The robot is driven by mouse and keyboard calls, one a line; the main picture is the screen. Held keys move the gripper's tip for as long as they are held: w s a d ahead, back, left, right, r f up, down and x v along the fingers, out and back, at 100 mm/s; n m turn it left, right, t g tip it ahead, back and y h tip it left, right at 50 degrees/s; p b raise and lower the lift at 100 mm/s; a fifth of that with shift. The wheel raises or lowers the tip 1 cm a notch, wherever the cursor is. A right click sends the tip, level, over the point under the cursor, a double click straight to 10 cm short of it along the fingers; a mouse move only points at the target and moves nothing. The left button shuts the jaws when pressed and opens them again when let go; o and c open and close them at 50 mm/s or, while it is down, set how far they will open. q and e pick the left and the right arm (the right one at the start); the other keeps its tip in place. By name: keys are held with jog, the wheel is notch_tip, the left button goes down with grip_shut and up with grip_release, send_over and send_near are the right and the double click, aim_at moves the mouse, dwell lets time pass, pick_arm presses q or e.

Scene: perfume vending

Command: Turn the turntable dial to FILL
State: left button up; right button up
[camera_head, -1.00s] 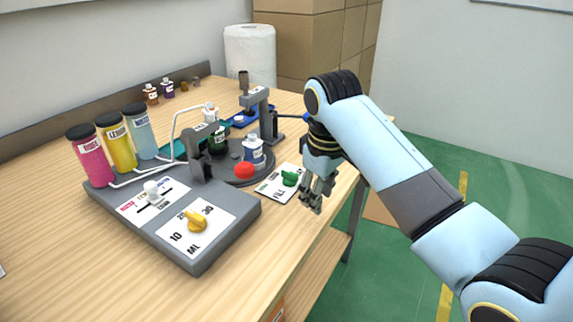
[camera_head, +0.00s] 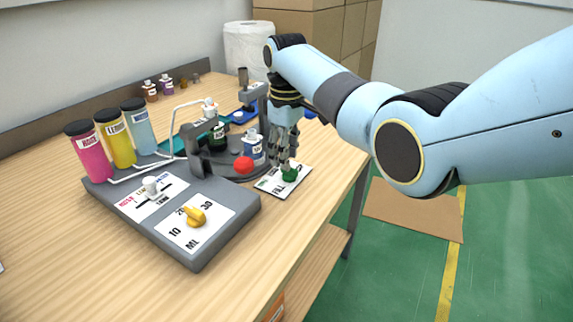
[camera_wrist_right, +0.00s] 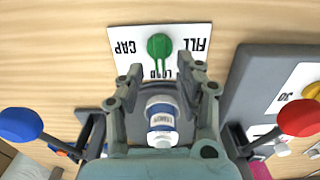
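The green turntable dial (camera_head: 289,174) sits on a white card (camera_head: 272,186) at the table's right edge. The right wrist view shows the dial (camera_wrist_right: 158,45) on the card (camera_wrist_right: 195,62) with FILL, LOAD and CAP labels; its narrow handle appears to point toward LOAD. My right gripper (camera_head: 286,160) points down just behind and above the dial. In the wrist view its fingers (camera_wrist_right: 160,82) are spread and empty, with the dial beyond their tips. Contact with the dial is not visible. My left gripper is not in view.
The dark turntable (camera_head: 228,172) carries a white-and-blue bottle (camera_head: 252,150), close left of my right gripper. A red ball knob (camera_head: 243,164) stands nearby. A grey dispenser base (camera_head: 225,215) with a yellow knob (camera_head: 196,217) is at front left. Bare table lies in front of the card.

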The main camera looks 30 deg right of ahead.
aim_at(289, 173)
jog(key=shift+f, duration=1.5)
grip_shut()
